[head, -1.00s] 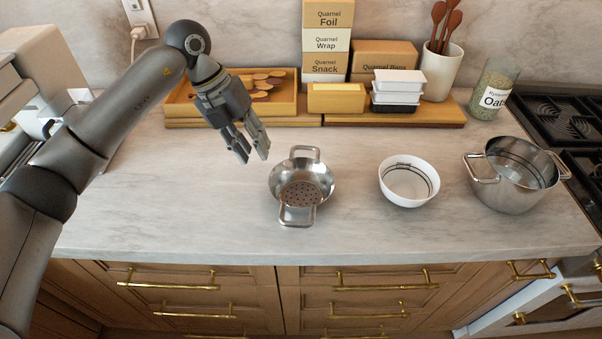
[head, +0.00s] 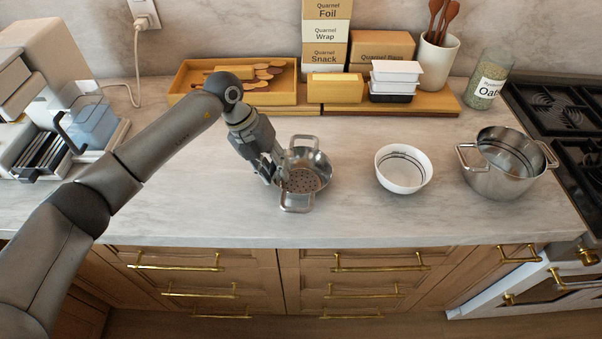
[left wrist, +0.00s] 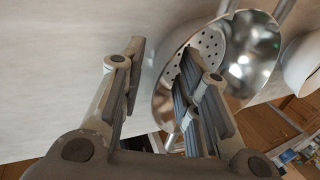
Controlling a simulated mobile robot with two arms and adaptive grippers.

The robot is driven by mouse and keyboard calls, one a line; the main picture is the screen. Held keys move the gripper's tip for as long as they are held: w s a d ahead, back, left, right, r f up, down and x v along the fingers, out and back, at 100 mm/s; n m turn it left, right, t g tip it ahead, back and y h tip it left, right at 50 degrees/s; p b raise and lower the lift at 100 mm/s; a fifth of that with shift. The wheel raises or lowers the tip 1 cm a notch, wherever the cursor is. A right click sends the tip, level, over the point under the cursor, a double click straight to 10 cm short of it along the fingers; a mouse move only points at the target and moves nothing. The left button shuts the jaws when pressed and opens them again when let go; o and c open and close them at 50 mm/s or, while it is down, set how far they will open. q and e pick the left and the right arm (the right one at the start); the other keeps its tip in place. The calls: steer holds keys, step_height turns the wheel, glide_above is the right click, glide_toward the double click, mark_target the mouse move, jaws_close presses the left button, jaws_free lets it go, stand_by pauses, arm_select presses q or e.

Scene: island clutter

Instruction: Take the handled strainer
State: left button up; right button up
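The handled strainer (head: 316,172) is a shiny metal bowl with a perforated base and two loop handles, one at the back and one at the front. It stands on the counter. My left gripper (head: 273,178) is at its left rim. In the left wrist view the strainer (left wrist: 258,45) lies at the upper right. There, the fingers of my left gripper (left wrist: 161,55) are apart, one outside the near rim and one over the inside of the bowl. I cannot tell whether they touch the rim. My right gripper is in neither view.
A white bowl (head: 403,170) and a metal pot (head: 503,165) stand to the right. Behind are a wooden tray (head: 190,84), boxes (head: 326,38), white containers (head: 396,72), a utensil crock (head: 437,55) and an oats jar (head: 487,80). The front counter strip is clear.

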arm_select(q)
jaws_close()
steer(key=shift+r, duration=0.1)
